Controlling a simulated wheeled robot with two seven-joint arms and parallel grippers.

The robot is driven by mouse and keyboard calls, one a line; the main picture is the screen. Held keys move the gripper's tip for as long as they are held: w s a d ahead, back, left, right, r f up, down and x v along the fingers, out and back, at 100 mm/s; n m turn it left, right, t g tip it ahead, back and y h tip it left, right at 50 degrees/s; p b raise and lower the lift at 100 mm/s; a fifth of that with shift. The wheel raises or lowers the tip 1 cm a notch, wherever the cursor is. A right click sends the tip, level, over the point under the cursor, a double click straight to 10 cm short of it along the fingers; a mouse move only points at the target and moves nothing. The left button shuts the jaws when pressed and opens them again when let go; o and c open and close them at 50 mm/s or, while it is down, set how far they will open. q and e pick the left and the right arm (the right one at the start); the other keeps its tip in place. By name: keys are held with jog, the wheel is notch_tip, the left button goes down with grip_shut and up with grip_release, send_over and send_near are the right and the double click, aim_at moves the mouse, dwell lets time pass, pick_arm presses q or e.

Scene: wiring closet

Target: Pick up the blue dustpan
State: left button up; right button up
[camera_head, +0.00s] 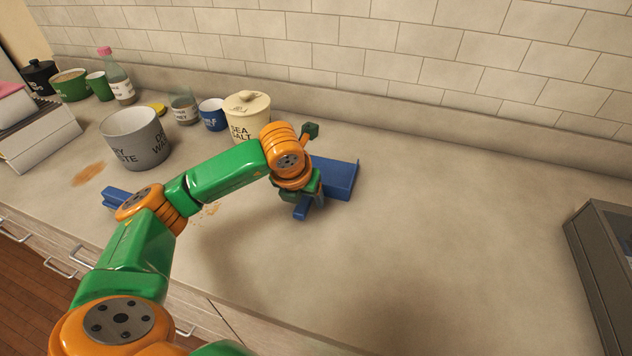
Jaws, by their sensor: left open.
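The blue dustpan (341,178) lies on the counter near the middle of the view, with its pan to the right of my left gripper. My left gripper (311,197) is low over the dustpan's near left side and is open. A short blue piece, which looks like the dustpan's handle (302,211), shows just below the fingers. The gripper and wrist hide the part between it and the pan, so I cannot tell whether the fingers touch it. My right gripper is out of view.
A cream sea salt jar (249,117) stands behind my wrist. A grey bin (136,138), blue mug (213,114), bottle (118,78) and green bowl (70,86) stand left. Another blue object (117,196) lies behind my arm. A dark grey case (602,262) is right; the counter between is clear.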

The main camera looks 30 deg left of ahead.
pick_arm(q)
jog(key=shift+f, duration=0.1)
dwell(0.3)
grip_shut()
dwell(1.3)
